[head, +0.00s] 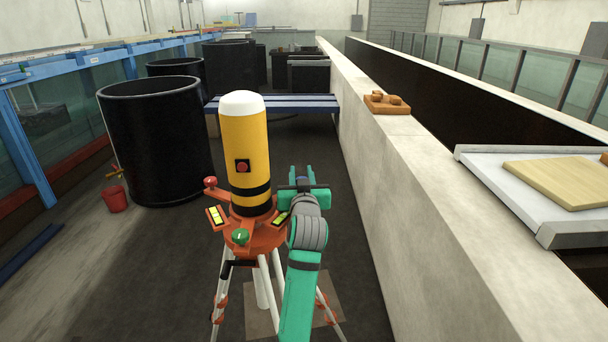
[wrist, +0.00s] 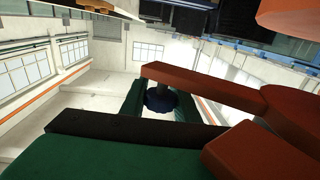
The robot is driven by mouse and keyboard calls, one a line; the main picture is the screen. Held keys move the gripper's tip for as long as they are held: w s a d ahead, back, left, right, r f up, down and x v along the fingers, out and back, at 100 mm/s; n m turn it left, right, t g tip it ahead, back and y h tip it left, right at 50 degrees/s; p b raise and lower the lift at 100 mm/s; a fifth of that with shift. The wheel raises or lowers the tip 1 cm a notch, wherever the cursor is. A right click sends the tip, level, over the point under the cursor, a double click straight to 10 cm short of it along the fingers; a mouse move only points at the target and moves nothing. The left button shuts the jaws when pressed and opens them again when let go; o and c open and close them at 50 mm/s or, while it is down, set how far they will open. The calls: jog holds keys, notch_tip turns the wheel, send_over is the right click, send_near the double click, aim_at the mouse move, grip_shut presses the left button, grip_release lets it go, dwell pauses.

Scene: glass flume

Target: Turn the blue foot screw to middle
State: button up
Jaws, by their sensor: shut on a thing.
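The yellow instrument (head: 246,150) with a white cap stands upright on an orange base (head: 252,238) on a tripod. A red foot screw (head: 210,182) is at the left and a green foot screw (head: 240,236) at the front. My gripper (head: 303,182) is at the base's right side. In the wrist view, the blue foot screw (wrist: 160,99) sits between my green fingers, which are shut on it, beneath an orange arm of the base. In the head view my gripper hides this screw. The screw's setting cannot be read.
Two yellow level vials (head: 217,216) lie on the base. A pale concrete wall (head: 400,200) runs close along the right. A large black tub (head: 155,140) and a red bucket (head: 115,199) stand to the left.

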dwell(0.3)
jog(key=o, duration=1)
jog(key=shift+d, duration=0.1)
jog(key=s, duration=1.1)
jog(key=shift+d, duration=0.25)
jog(key=shift+w, duration=0.1)
